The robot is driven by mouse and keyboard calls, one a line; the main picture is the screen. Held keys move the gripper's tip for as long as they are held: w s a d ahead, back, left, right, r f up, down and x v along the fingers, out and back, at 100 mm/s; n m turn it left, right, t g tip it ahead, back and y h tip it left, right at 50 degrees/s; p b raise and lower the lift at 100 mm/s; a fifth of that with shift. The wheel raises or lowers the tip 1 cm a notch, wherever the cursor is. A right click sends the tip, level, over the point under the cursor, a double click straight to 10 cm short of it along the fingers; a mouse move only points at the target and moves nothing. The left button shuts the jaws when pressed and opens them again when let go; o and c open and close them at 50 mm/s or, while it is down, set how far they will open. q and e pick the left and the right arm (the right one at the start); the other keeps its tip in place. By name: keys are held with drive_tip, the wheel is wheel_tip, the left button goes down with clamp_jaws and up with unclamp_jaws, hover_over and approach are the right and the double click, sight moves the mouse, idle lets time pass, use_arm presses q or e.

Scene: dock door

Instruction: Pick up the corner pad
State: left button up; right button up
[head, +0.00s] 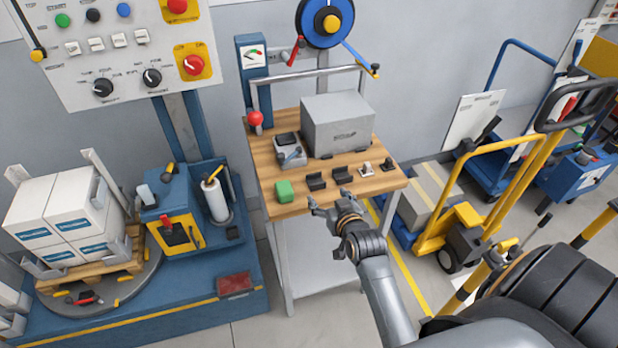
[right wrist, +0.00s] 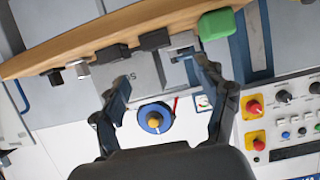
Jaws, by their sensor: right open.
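Two black angled pads lie near the front edge of the wooden bench top (head: 265,165): the left black pad (head: 316,182) and the right black pad (head: 343,175). A green block (head: 284,190) sits left of them at the front left corner. I cannot tell for certain which piece is the corner pad. My right gripper (head: 329,200) is open and empty at the bench's front edge, just in front of the black pads and apart from them. In the right wrist view, its fingers (right wrist: 164,72) spread below the bench edge, with the green block (right wrist: 216,24) beyond the right finger. My left gripper is out of view.
A grey box (head: 338,125) and a small grey device (head: 290,150) stand behind the pads. A light clip (head: 366,169) and a small dark piece (head: 389,164) lie to the right. A yellow hand truck (head: 480,195) stands right of the bench; a blue wrapping machine (head: 180,225) stands left.

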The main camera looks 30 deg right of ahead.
sight(319, 185)
drive_tip(key=x, duration=0.5)
drive_tip(key=shift+w+f, duration=0.15)
drive_tip(key=shift+w, duration=0.15)
drive_tip(key=shift+w+d+f, duration=0.1)
drive_tip(key=shift+w+d, duration=0.1)
drive_tip(key=x, duration=0.1)
drive_tip(key=p+x, duration=0.1)
drive_tip(key=x, duration=0.1)
drive_tip(key=shift+d+f, duration=0.25)
drive_tip(key=shift+f, duration=0.1)
drive_tip(key=shift+w+d+f, duration=0.1)
drive_tip(key=shift+w+f, duration=0.15)
drive_tip(key=shift+w, duration=0.25)
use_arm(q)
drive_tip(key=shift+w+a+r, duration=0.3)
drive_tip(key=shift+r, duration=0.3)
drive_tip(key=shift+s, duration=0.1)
use_arm(e)
drive_tip(key=shift+s, duration=0.1)
drive_tip(key=shift+c, duration=0.4)
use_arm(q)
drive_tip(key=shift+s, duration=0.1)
use_arm(e)
drive_tip(key=c, duration=1)
